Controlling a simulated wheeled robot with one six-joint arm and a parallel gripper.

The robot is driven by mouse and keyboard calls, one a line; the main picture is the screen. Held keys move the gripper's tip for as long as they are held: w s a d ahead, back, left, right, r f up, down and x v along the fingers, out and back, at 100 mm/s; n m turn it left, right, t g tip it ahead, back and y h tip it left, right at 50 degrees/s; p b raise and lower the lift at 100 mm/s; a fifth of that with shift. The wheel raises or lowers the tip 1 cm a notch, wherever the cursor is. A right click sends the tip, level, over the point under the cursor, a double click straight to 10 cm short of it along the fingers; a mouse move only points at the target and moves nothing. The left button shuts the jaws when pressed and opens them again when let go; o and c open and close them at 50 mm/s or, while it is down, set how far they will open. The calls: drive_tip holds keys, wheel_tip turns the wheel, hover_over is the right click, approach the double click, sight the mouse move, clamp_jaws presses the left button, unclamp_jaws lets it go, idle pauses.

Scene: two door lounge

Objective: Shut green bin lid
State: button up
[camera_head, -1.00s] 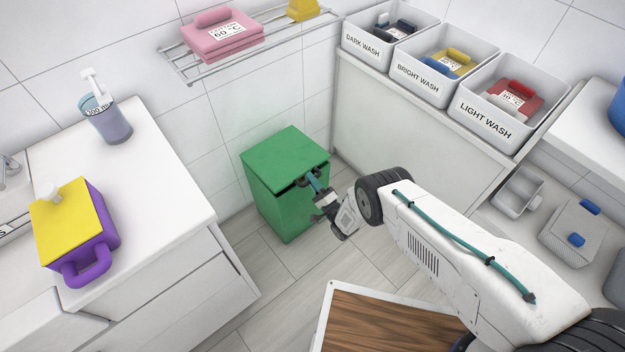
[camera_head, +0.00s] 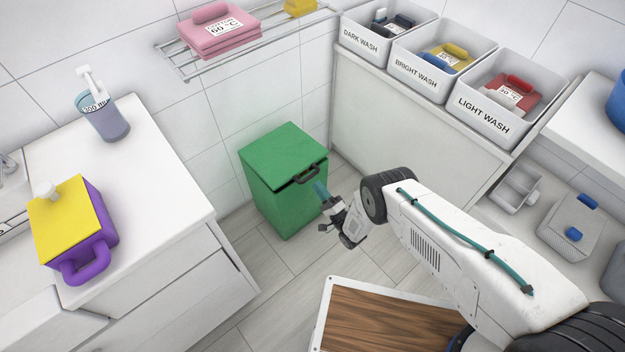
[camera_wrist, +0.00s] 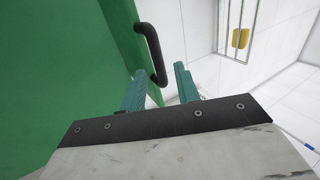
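The green bin (camera_head: 284,207) stands on the floor in the corner. Its green lid (camera_head: 283,150) lies over the top, with a dark gap under the front edge, so it looks almost level but not flush. A black handle (camera_head: 311,174) sits at the lid's front right edge. My gripper (camera_head: 321,190) is just in front of and below the handle, apart from it. In the wrist view the teal fingers (camera_wrist: 160,88) are spread with nothing between them. The black handle (camera_wrist: 152,52) shows just beyond them, by a large green surface on the left.
A rack with pink towels (camera_head: 220,35) hangs above the bin. Labelled wash bins (camera_head: 485,125) stand at right. A wood-topped surface (camera_head: 385,320) is in front.

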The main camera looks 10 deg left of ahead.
drive_tip(key=shift+v, duration=1.05)
drive_tip(key=c, duration=0.3)
drive_tip(key=shift+w+a+h, duration=0.1)
drive_tip(key=shift+w+h, duration=0.2)
clamp_jaws()
drive_tip(key=w+a+f+n+g+h, duration=0.1)
drive_tip(key=w+f+n+g+h, duration=0.15)
drive_tip(key=w+h, duration=0.45)
drive_tip(key=w+d+r+n+g+h, duration=0.3)
drive_tip(key=w+r+n+h, duration=0.1)
drive_tip(key=s+r+n+g+y, duration=0.1)
drive_tip(key=s+r+n+g, duration=0.1)
drive_tip(key=s+r+n, duration=1.05)
drive_tip(key=shift+m, duration=0.5)
drive_tip(key=x, duration=0.9)
drive_tip(key=shift+s+f, duration=0.2)
drive_tip(key=shift+s, duration=0.05)
drive_tip(key=shift+f, duration=0.7)
